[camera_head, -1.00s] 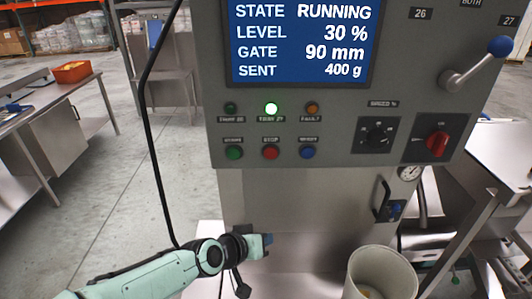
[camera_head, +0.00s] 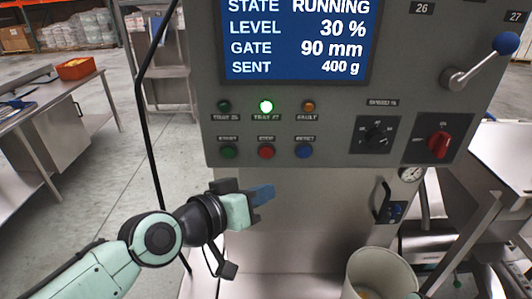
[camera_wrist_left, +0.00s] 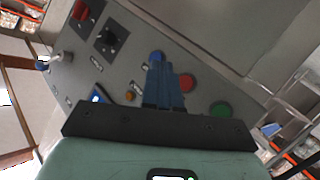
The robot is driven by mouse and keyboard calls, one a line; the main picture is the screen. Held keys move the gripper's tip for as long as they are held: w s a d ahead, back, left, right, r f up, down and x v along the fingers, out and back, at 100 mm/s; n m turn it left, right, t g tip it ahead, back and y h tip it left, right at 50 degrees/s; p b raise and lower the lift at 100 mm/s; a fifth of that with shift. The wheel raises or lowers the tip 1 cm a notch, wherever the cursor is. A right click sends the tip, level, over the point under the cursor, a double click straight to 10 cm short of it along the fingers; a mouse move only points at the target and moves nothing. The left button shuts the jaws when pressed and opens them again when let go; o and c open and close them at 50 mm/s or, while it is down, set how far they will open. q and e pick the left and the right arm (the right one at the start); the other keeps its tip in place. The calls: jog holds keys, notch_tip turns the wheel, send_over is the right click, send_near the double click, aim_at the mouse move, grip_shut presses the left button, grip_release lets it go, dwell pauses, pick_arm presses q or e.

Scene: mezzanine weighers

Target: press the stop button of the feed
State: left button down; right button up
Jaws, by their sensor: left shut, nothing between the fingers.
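The red stop button (camera_head: 266,152) sits in the lower row of the grey control panel, between the green start button (camera_head: 228,152) and the blue reset button (camera_head: 304,151). My left gripper (camera_head: 264,193) is shut and empty, below the red button and apart from it in the head view. In the left wrist view the shut blue fingers (camera_wrist_left: 167,82) point at the panel, between the blue button (camera_wrist_left: 156,57) and the red button (camera_wrist_left: 187,81). The screen (camera_head: 296,38) reads RUNNING, level 30 %, gate 90 mm, sent 400 g. My right gripper is not in view.
A black knob (camera_head: 375,137), a red rotary switch (camera_head: 439,144) and a blue-tipped lever (camera_head: 505,44) are on the panel's right. A pale bucket (camera_head: 383,268) stands below.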

pick_arm(q)
jog(key=shift+w, duration=4.4)
jog(key=shift+w, duration=0.45)
jog(key=shift+w, duration=0.4)
jog(key=shift+s, duration=0.15)
jog(key=shift+s+b, duration=0.4)
jog(key=shift+s, duration=0.3)
jog(key=shift+s+b, duration=0.3)
jog(key=shift+s, duration=2.2)
